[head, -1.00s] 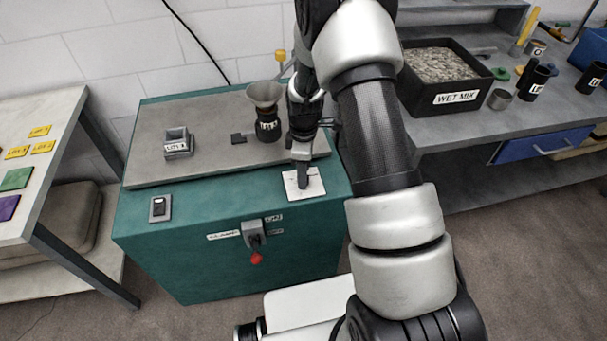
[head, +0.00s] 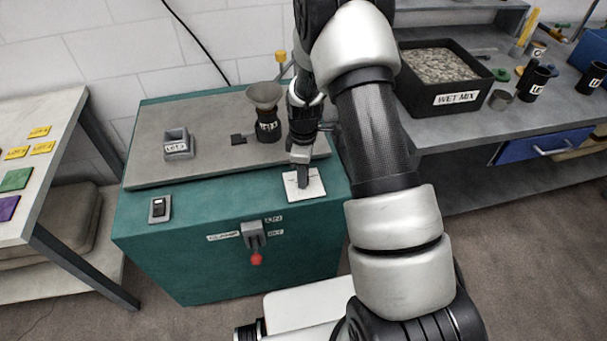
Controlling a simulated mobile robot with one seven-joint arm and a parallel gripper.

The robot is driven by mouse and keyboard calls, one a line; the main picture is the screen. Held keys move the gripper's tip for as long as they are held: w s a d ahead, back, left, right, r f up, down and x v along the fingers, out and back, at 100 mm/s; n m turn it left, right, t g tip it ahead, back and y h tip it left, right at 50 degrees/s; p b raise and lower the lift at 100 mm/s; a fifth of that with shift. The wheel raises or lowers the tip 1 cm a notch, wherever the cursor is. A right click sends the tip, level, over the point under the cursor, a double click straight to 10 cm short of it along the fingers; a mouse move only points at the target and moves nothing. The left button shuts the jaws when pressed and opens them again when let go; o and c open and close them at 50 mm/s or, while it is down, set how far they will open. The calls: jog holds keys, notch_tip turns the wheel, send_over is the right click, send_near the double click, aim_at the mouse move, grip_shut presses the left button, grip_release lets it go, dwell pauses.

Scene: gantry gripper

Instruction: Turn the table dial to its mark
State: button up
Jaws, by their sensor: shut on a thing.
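The dial's white plate (head: 313,188) lies on the front right of the teal cabinet's top (head: 225,197). Thin dark marks show on the plate, too small to read. My gripper (head: 303,184) points down over the plate and is shut on the dial's knob, which the fingers mostly hide. I cannot tell which way the dial points or where its mark is.
A grey slab on the cabinet carries a small grey box (head: 178,144) and a dark cylinder with a funnel (head: 264,95). A rocker switch (head: 159,209) sits at the front left. A red-tipped clamp lever (head: 255,257) hangs on the front.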

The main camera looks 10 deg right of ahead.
jog(key=m+b, duration=0.1)
jog(key=m, duration=0.9)
jog(key=shift+b, duration=0.4)
jog(key=m, duration=0.3)
jog(key=shift+m, duration=0.4)
jog(key=m, duration=0.5)
jog(key=m+p, duration=0.1)
jog(key=m, duration=0.3)
jog(key=shift+m, duration=0.5)
jog(key=o, duration=1.1)
jog(key=shift+c, duration=0.2)
